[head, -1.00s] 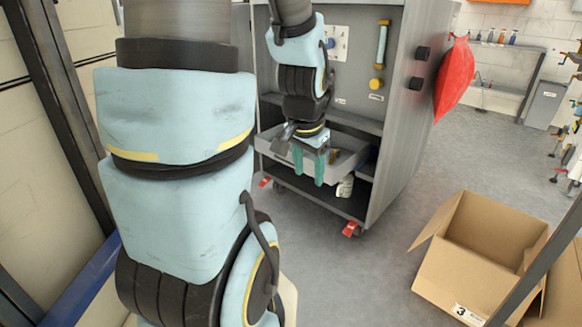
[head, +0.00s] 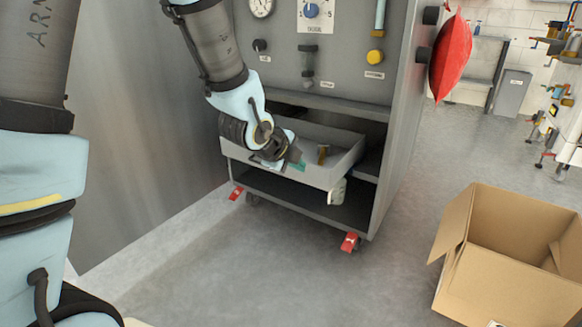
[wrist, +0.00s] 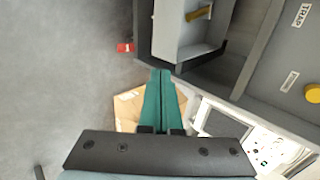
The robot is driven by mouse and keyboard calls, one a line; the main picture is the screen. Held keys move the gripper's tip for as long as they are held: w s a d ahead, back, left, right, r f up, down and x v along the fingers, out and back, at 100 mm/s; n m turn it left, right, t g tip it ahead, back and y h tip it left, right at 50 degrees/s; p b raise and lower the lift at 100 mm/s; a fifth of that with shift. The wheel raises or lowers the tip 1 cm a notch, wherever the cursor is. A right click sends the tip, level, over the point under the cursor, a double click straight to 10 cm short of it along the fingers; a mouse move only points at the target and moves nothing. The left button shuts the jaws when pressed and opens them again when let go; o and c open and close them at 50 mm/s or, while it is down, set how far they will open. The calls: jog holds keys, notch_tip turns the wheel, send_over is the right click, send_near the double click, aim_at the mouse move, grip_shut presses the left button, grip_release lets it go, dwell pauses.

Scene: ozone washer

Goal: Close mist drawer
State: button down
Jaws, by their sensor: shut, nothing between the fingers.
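The mist drawer (head: 300,176) is a grey open-topped tray in the washer cabinet's lower bay, pulled out. A brass-coloured part (head: 322,154) lies inside it. In the wrist view the drawer (wrist: 162,32) shows at the top, with the brass-coloured part (wrist: 199,13). My gripper (head: 298,166) has green fingers and is at the drawer's front, left of the brass-coloured part; my wrist hides the drawer's left part. In the wrist view the fingers (wrist: 161,75) are together and empty, their tips just below the drawer in the picture. I cannot tell whether they touch it.
The grey cabinet (head: 340,85) has knobs and a gauge above the bay and red caster parts (head: 349,242) below. A whitish object (head: 338,191) is by the drawer's right corner. A red bag-like object (head: 450,60) hangs at right. An open cardboard box (head: 505,250) stands on the floor.

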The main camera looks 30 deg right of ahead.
aim_at(322, 171)
jog(key=b+x, duration=0.1)
jog(key=x, duration=0.2)
jog(key=r+b+x, duration=0.1)
jog(key=x, duration=0.2)
jog(key=d+b+x, duration=0.1)
jog(key=x, duration=0.3)
jog(key=shift+w+d+r, duration=0.1)
jog(key=shift+w+d, duration=0.05)
jog(key=shift+w, duration=0.1)
jog(key=shift+w+d+r, duration=0.15)
jog(key=shift+w+d, duration=0.1)
jog(key=shift+d, duration=0.2)
